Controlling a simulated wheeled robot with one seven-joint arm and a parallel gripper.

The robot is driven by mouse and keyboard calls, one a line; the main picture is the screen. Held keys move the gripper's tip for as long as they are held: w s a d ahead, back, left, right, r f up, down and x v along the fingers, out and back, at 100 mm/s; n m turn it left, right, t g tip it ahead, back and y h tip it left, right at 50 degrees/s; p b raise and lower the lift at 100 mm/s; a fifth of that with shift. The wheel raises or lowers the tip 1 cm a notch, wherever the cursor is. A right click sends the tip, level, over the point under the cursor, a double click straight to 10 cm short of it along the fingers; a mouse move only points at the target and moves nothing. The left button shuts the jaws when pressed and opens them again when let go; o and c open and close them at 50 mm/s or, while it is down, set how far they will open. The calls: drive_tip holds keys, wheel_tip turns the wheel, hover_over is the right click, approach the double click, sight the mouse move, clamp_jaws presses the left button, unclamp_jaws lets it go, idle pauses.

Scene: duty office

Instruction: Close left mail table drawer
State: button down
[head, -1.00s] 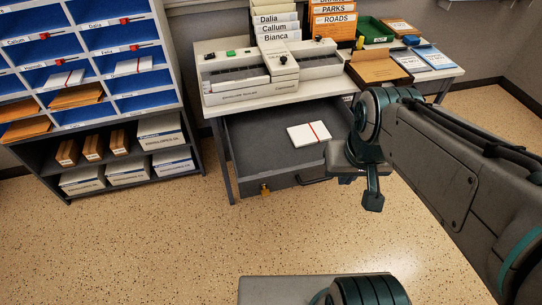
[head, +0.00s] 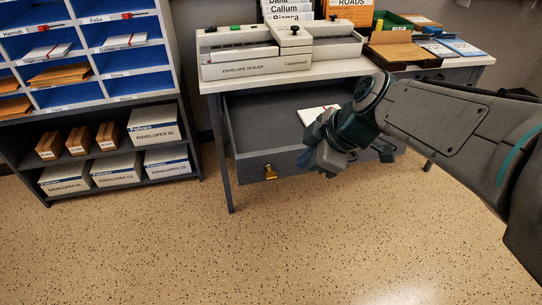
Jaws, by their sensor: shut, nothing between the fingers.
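The left mail table drawer (head: 250,168) is grey and stands pulled open under the white tabletop. A brass key or lock fitting (head: 270,172) shows on its front panel. A white envelope bundle with a red band (head: 311,114) lies inside, partly hidden by my arm. My gripper (head: 322,162) is shut and empty, just before the right part of the drawer front. It hides that part of the panel and the handle. I cannot tell whether it touches the panel.
The mail table (head: 350,68) carries an envelope sealer (head: 245,66) and a brown box (head: 402,50). A blue-and-white pigeonhole shelf (head: 178,60) with boxes below stands left. The speckled floor (head: 200,250) in front is clear.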

sight(271, 178)
drive_tip(key=w+a+f+n+b, duration=0.1)
drive_tip(key=a+f+b, duration=0.1)
drive_tip(key=f, duration=0.2)
drive_tip(key=w+a+f+n+b, duration=0.1)
drive_tip(key=w+a+f+b, duration=0.1)
drive_tip(key=f, duration=0.2)
drive_tip(key=w+a+f+n+b, duration=0.1)
drive_tip(key=w+a+f+b, duration=0.1)
drive_tip(key=f, duration=0.2)
drive_tip(key=shift+a+y, duration=0.35)
drive_tip(key=shift+y, duration=0.05)
drive_tip(key=shift+w+a+r, duration=0.15)
drive_tip(key=shift+w, duration=0.5)
drive_tip(key=shift+w+a+r, duration=0.1)
drive_tip(key=shift+w+a, duration=0.05)
drive_tip(key=shift+w, duration=0.45)
drive_tip(key=shift+w+a, duration=0.25)
drive_tip(key=shift+w, duration=0.5)
